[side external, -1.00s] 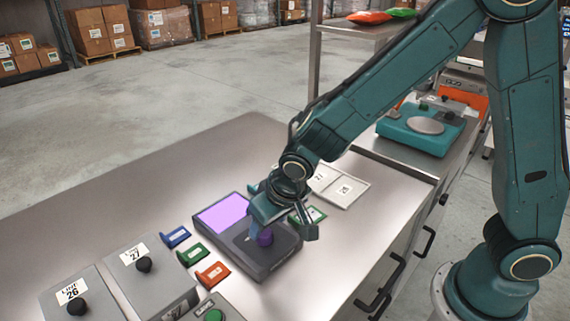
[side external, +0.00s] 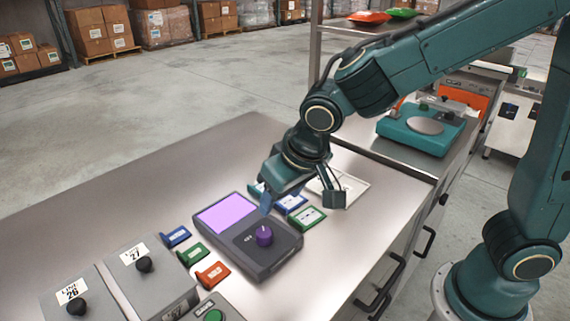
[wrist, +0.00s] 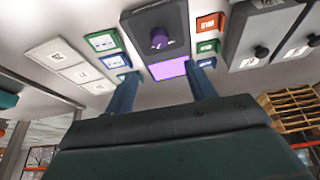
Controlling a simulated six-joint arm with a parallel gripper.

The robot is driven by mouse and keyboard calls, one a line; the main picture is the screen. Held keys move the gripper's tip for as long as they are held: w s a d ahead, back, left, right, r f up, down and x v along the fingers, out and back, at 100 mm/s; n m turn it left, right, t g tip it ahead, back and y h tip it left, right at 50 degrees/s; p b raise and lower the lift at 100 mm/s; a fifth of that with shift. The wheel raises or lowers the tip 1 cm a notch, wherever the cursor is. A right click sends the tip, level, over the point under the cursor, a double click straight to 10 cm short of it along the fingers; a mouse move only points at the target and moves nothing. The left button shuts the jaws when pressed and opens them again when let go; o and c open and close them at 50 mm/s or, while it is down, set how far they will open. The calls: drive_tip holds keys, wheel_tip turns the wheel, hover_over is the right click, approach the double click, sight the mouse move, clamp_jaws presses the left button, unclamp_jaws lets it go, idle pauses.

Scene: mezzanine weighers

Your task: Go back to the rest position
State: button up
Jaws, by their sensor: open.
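My gripper (side external: 297,202) is open and empty above the steel table, at the far right edge of the dark weigher. Its two fingers also show apart in the wrist view (wrist: 163,88). The dark weigher (side external: 270,262) has a lit purple screen (side external: 226,212) and a purple knob (side external: 264,236). The knob stands free, with no finger touching it. In the wrist view the knob (wrist: 159,38) and the screen (wrist: 167,70) lie beyond the fingertips. My gripper hides part of the cards and white tray behind it.
Blue (side external: 176,237), green (side external: 194,253) and red (side external: 213,275) card holders stand left of the weigher. Grey units with black knobs (side external: 144,264) are at front left. A white tray (side external: 355,189) and a teal scale (side external: 421,130) are behind.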

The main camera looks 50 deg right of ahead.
idle(0.3)
drive_tip(key=s+d+r, duration=0.4)
drive_tip(key=s+d, duration=0.3)
drive_tip(key=s, duration=0.1)
drive_tip(key=s+d+r+t, duration=0.1)
drive_tip(key=s+d+r, duration=0.3)
drive_tip(key=s+d, duration=0.4)
drive_tip(key=shift+s+d+r+n, duration=0.2)
drive_tip(key=shift+s+n, duration=0.1)
drive_tip(key=shift+s, duration=0.1)
